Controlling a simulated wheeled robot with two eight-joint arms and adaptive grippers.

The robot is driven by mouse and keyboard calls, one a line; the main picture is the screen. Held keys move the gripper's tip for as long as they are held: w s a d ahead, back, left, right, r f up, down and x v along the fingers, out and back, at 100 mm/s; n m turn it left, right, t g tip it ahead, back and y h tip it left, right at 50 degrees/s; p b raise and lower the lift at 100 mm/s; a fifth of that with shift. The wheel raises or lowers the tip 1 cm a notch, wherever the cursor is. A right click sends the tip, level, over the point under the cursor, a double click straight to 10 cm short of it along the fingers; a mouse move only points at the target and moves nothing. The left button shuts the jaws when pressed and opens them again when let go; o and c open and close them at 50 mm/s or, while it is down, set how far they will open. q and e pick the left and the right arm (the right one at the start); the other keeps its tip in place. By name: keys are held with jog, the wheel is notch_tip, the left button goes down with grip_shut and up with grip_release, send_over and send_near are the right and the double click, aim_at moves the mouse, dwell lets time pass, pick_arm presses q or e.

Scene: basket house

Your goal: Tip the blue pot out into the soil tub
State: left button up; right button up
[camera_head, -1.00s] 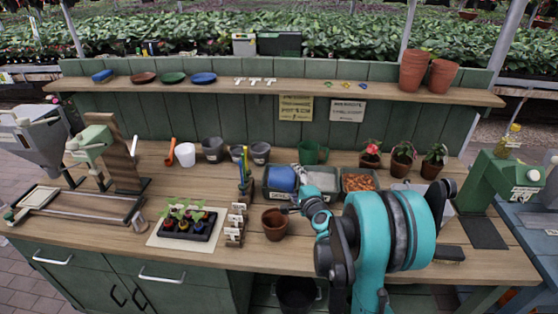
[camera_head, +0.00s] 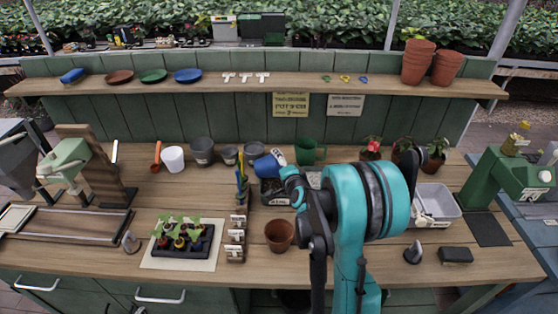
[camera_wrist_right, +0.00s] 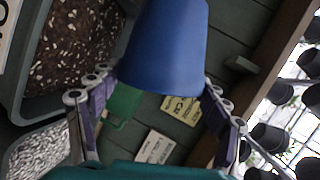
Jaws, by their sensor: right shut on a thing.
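The blue pot (camera_head: 266,167) is held up over the back of the bench, tilted, with its wide end toward the left. In the right wrist view the blue pot (camera_wrist_right: 168,50) sits between the fingers of my right gripper (camera_wrist_right: 163,92), which is shut on it. The soil tub (camera_wrist_right: 18,105), with dark soil flecked white, is beside the pot at upper left in that view. In the head view the soil tub (camera_head: 271,200) is just below the pot, largely hidden by the pot and my right arm. The pot's inside is hidden. My left gripper is out of view.
A tub of pale grains (camera_wrist_right: 38,155) adjoins the soil tub. A brown pot (camera_head: 279,236) stands in front, with a seedling tray (camera_head: 183,240) to the left. Grey pots (camera_head: 202,151) and a green can (camera_head: 308,152) stand behind. A grey bin (camera_head: 436,202) is to the right.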

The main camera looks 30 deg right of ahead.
jog(key=shift+r+n+g+h+p, duration=0.2)
jog(key=shift+n+g+h+p, duration=0.15)
jog(key=shift+n+p, duration=0.35)
notch_tip(320, 180, up, 4)
jog(key=n+g+h+p, duration=0.1)
jog(key=n+p, duration=0.1)
jog(key=p, duration=0.1)
jog(key=n+g+h+p, duration=0.1)
jog(key=n+p, duration=0.1)
jog(key=p, duration=0.1)
jog(key=shift+a+f, duration=0.1)
jog(key=shift+f, duration=0.05)
jog(key=shift+w+n+g+h, duration=0.1)
jog(key=shift+n+g+h, duration=0.15)
jog(key=shift+n+h, duration=0.3)
jog(key=shift+f+n+g+h+b, duration=0.3)
jog(key=shift+n+h+b, duration=0.3)
jog(key=shift+n+b, duration=0.2)
jog(key=shift+n+h+b, duration=0.45)
jog(key=shift+n+h, duration=0.05)
jog(key=shift+n, duration=0.05)
jog(key=shift+r, duration=0.2)
jog(key=shift+g, duration=0.3)
